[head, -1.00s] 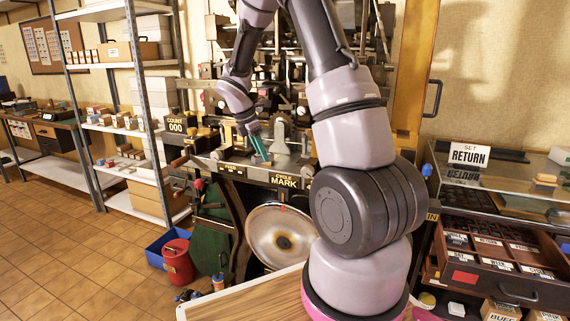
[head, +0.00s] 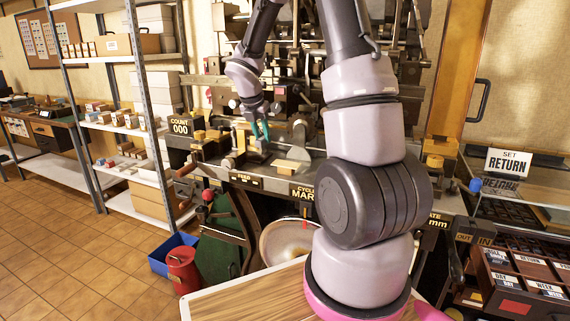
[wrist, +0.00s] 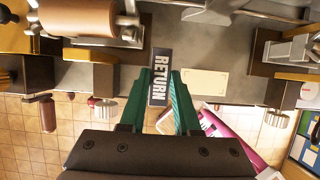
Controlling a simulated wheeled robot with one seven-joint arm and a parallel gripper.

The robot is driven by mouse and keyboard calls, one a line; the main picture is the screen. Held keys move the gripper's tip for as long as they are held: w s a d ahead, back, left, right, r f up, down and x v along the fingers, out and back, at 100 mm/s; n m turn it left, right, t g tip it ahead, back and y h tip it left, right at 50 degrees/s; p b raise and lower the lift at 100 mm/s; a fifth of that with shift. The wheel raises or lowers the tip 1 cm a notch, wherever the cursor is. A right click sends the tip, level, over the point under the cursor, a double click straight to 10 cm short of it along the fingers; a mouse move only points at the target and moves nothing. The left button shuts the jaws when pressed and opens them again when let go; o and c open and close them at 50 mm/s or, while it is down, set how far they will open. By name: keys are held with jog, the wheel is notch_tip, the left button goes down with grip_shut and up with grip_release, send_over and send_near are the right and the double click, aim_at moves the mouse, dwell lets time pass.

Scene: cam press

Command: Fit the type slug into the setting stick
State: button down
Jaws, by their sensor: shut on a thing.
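My gripper (wrist: 160,73) has green fingers. They are shut on the type slug (wrist: 159,88), a dark block with RETURN in white letters, seen in the wrist view. In the head view my gripper (head: 261,131) hangs over the bed of the press (head: 220,172), at its front middle. The slug is too small there to make out clearly. A pale cream plate (wrist: 205,83) lies on the grey bed to the right of the slug in the wrist view; it also shows in the head view (head: 292,167). I cannot tell which part is the setting stick.
The COUNT 000 box (head: 181,127) stands left of the bed. A copper-coloured roller (wrist: 78,17) is near my gripper in the wrist view. Open tiled floor (head: 80,250) lies left.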

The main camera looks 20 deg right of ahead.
aim_at(265, 167)
notch_tip(265, 167, down, 8)
jog(key=shift+f, duration=0.15)
dwell(0.4)
jog(key=c, duration=1)
grip_release()
jog(key=shift+f, duration=0.15)
jog(key=shift+c, duration=0.2)
jog(key=o, duration=0.4)
